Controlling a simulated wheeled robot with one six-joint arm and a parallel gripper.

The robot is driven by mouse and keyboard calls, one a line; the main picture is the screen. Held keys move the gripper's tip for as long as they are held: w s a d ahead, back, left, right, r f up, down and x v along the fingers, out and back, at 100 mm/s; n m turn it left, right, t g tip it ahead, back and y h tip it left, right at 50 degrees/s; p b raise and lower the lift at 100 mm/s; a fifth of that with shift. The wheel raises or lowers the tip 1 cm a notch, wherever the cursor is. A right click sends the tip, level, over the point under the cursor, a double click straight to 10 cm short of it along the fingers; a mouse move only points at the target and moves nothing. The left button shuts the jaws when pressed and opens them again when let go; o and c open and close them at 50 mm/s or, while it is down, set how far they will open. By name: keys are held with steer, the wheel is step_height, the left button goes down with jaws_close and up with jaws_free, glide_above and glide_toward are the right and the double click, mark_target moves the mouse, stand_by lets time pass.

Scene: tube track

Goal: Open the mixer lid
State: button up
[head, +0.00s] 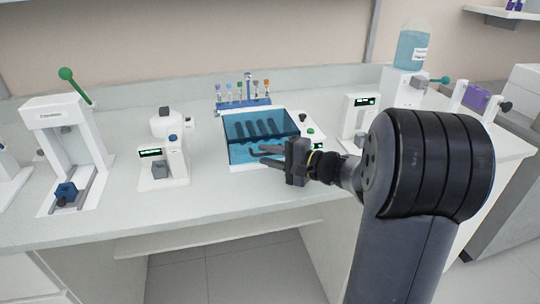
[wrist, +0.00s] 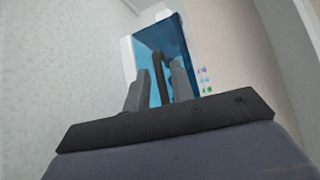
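The mixer (head: 236,167) is a white box on the bench with a see-through blue lid (head: 240,131). The lid is down over several dark, long shapes inside. A dark curved handle (head: 251,152) is at the lid's front. My gripper (head: 262,155) is at the front of the lid, coming from the right. In the wrist view, my gripper (wrist: 159,82) has its two grey fingers apart, with the dark handle (wrist: 160,66) showing between them. The blue lid (wrist: 177,38) is beyond. I cannot tell whether the fingers touch the handle.
A blue rack (head: 243,104) of coloured-cap tubes stands behind the mixer. A small white device (head: 175,160) is on its left, and a white device with a display (head: 355,112) on its right. A white press-like frame (head: 55,115) stands far left. The front bench strip is clear.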

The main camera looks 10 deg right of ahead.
jaws_close()
steer(key=shift+r, duration=0.1)
stand_by(0.3)
